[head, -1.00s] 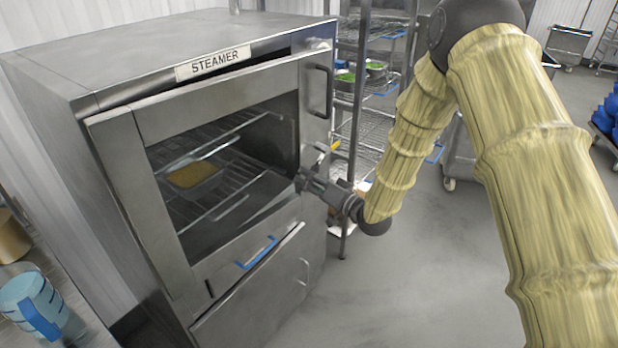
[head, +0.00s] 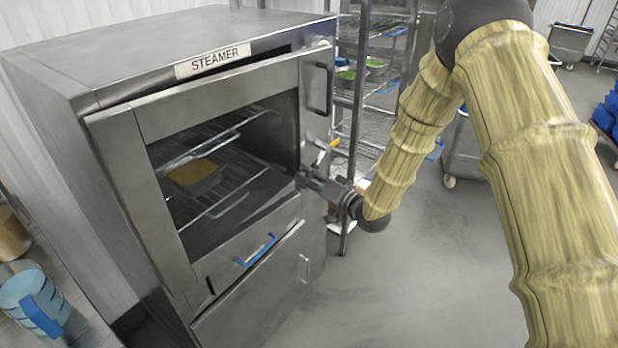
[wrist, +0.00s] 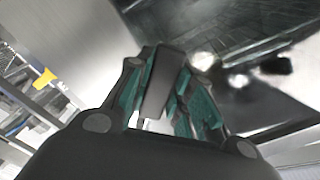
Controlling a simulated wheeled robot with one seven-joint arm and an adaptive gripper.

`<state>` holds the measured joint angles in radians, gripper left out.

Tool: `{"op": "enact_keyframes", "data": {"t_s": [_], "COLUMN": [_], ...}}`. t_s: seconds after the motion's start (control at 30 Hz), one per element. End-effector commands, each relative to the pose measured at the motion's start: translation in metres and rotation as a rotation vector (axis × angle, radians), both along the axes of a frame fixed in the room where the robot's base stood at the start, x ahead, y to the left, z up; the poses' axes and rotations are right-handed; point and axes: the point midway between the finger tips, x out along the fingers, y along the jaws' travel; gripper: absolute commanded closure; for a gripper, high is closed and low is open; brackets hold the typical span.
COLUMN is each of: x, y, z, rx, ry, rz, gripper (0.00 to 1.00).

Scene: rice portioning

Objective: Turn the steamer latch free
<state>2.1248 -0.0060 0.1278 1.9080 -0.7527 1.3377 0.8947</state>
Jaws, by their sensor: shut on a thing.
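The steamer (head: 65,62) is a steel cabinet at the left in the head view. A dark gap shows between the top of its glass-fronted door (head: 215,98) and the body. My gripper (head: 304,180) is at the door's right edge, below the dark vertical handle (head: 318,88). In the wrist view my gripper (wrist: 158,95) is shut on a dark flat bar, seemingly the latch (wrist: 163,78), which sits between the fingers. The latch's far end and mount are hidden or blurred.
A tray of yellow food (head: 193,172) sits on a rack inside the steamer. A wire shelf (head: 370,120) with green food pans stands close behind my gripper. A blue handle (head: 257,250) is below the window.

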Motion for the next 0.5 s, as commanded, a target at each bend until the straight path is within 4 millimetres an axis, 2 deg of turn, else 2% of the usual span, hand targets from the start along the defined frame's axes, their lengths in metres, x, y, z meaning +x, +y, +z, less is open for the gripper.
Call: {"op": "enact_keyframes", "data": {"t_s": [0.5], "x": [-0.013], "y": [0.012], "z": [0.033], "rx": [0.268], "ry": [0.274], "rz": [-0.002], "gripper": [1.0]}}
